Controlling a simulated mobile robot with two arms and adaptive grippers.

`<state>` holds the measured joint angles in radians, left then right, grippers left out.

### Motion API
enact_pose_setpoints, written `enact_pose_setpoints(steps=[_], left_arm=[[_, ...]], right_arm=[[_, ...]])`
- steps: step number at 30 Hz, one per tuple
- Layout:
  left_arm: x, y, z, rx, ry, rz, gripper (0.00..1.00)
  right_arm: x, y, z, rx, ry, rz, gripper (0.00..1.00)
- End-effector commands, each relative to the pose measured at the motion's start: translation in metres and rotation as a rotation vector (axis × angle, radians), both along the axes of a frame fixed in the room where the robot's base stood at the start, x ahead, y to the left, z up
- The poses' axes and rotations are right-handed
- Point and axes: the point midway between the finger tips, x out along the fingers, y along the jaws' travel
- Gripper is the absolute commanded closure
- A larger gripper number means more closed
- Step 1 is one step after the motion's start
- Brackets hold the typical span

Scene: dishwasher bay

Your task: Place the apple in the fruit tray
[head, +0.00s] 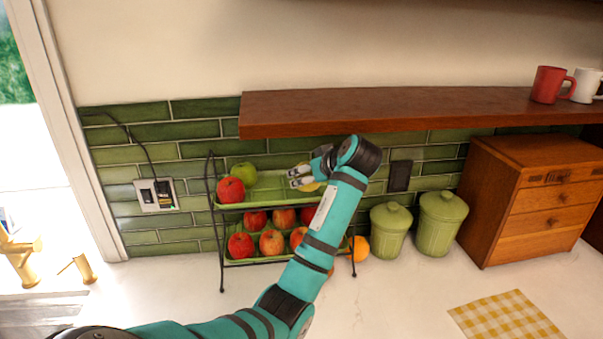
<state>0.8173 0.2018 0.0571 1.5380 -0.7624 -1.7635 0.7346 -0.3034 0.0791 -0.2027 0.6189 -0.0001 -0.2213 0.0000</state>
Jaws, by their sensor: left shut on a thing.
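A two-tier wire rack with green fruit trays stands against the tiled wall. The upper tray (262,198) has a red apple (231,190) and a green apple (243,174) at its left end. My left gripper (303,179) is at the right part of the upper tray, shut on a pale yellow fruit (312,187). The fingers hide most of this fruit, so I cannot tell its kind for sure or whether it touches the tray. The lower tray (262,261) holds several red apples (271,243). My right gripper is not in view.
A wooden shelf (400,110) overhangs the rack closely. An orange (359,248) and two green canisters (390,230) (440,222) stand right of the rack. A wooden drawer box (535,200) is farther right. The counter in front is mostly clear, with a checkered cloth (507,317).

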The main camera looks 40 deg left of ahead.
Motion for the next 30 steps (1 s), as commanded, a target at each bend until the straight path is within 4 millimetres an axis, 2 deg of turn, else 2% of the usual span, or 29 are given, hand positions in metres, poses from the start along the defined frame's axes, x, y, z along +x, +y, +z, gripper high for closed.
enact_pose_setpoints(steps=[1,4,8,13,17,26,27,30], left_arm=[[0.001,0.010,0.003,0.002,0.003,0.002,0.80],[0.004,0.021,0.000,0.002,0.002,0.000,0.80],[0.005,0.026,-0.005,0.000,0.003,-0.001,0.80],[0.005,0.026,-0.027,0.002,0.005,-0.003,0.80],[0.005,0.026,-0.037,0.001,0.001,-0.001,0.80],[0.006,0.025,-0.041,0.001,0.000,-0.001,0.80],[0.006,0.025,-0.041,0.000,0.000,-0.001,0.33],[0.006,0.025,-0.041,0.000,0.000,-0.001,0.20]], right_arm=[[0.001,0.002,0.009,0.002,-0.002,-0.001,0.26],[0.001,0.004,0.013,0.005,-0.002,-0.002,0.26],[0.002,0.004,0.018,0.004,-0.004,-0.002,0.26],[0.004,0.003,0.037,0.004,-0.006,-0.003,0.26],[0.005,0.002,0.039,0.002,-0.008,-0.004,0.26],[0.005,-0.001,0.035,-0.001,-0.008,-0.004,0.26],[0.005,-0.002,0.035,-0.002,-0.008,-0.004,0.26],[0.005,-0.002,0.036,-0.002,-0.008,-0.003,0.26]])
